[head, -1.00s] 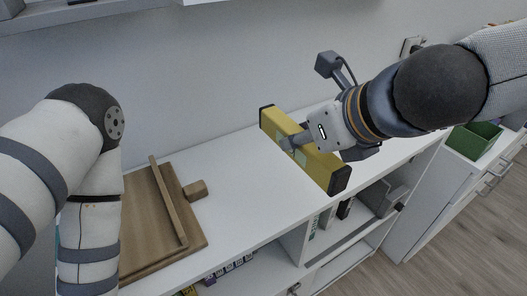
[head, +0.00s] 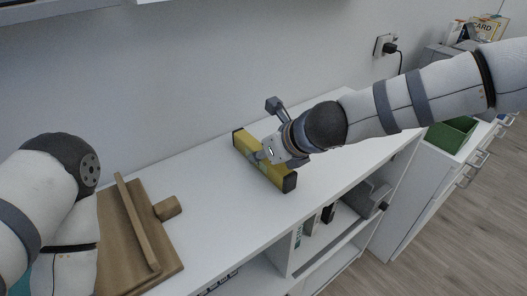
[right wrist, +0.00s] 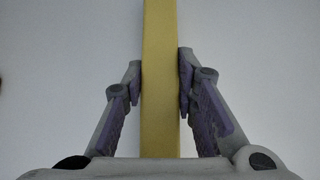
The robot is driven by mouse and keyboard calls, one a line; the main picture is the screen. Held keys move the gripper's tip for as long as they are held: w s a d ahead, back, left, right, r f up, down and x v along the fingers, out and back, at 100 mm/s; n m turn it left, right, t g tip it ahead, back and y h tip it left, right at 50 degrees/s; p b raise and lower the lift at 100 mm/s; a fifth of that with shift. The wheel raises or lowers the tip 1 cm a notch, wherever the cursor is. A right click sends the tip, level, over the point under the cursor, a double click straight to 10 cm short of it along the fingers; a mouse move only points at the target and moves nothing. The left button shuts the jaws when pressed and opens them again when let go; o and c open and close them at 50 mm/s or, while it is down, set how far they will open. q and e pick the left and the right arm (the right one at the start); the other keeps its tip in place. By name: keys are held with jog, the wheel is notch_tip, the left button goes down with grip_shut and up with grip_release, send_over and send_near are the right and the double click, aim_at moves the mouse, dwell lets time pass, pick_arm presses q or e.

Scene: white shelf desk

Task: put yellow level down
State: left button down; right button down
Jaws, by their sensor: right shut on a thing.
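The yellow level (head: 277,175) is a long bar with black end caps, over the white desk top (head: 215,180) near its middle in the head view. My right gripper (head: 262,155) is shut on the level around its middle. In the right wrist view the level (right wrist: 160,60) runs lengthwise between the two fingers of the gripper (right wrist: 160,85), which press on both sides. I cannot tell whether the level touches the desk top. My left arm is at the left edge in the head view; its gripper is out of the picture.
A brown wooden board (head: 122,235) with a raised strip and a block lies on the desk at left. Shelves below hold several small items (head: 328,213). A green bin (head: 452,132) stands at right. The desk top around the level is clear.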

jog(key=shift+r, duration=0.15)
jog(key=c, duration=1.3)
grip_release()
jog(key=shift+f, duration=0.2)
